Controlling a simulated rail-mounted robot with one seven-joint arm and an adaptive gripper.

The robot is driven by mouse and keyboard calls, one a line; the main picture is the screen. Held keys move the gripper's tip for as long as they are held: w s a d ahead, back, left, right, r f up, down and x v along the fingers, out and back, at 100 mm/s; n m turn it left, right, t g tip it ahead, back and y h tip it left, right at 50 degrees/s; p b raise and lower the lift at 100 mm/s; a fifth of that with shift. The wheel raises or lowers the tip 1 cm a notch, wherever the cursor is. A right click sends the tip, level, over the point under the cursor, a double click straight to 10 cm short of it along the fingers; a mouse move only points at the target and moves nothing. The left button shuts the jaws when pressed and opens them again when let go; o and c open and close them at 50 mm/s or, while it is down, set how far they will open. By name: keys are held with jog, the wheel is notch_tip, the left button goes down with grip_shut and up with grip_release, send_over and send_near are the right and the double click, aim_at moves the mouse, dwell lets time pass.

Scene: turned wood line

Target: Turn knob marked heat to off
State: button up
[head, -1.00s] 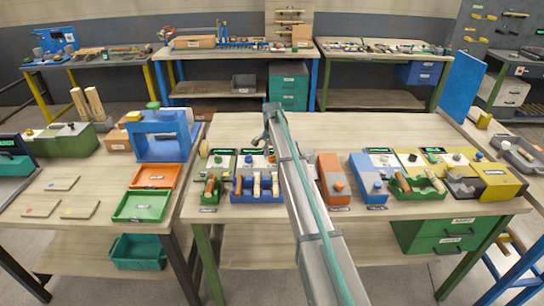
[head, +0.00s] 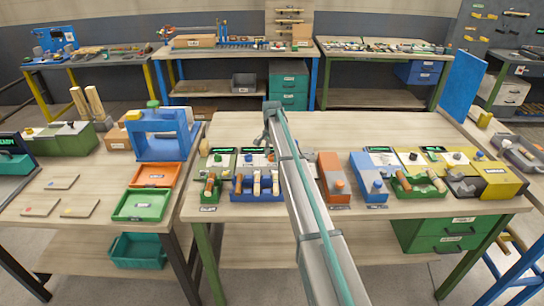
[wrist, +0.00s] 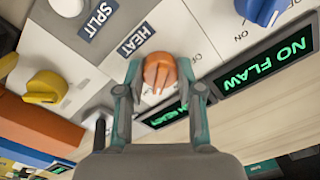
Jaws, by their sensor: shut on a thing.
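In the wrist view the orange knob (wrist: 160,72) sits on a white panel beside the blue label reading HEAT (wrist: 137,40). My gripper (wrist: 160,80) has one finger on each side of the knob and is shut on it. In the head view my gripper (head: 266,141) is at the panels on the middle bench, and my arm hides the knob.
In the wrist view a blue knob (wrist: 262,10) with OFF and ON marks, a NO FLAW display (wrist: 266,68), a white knob (wrist: 68,7) by the SPLIT label (wrist: 98,20) and a yellow knob (wrist: 45,87) are close by. The bench (head: 350,128) behind the panels is clear.

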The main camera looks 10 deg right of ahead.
jog(key=n+b, duration=0.1)
jog(key=n, duration=0.5)
jog(key=n+b, duration=0.1)
jog(key=n, duration=0.4)
jog(key=shift+n, duration=0.3)
jog(key=n+b, duration=0.1)
jog(key=n, duration=0.9)
jog(key=shift+n, duration=0.3)
jog(key=o, duration=1.1)
jog(key=shift+o, duration=0.2)
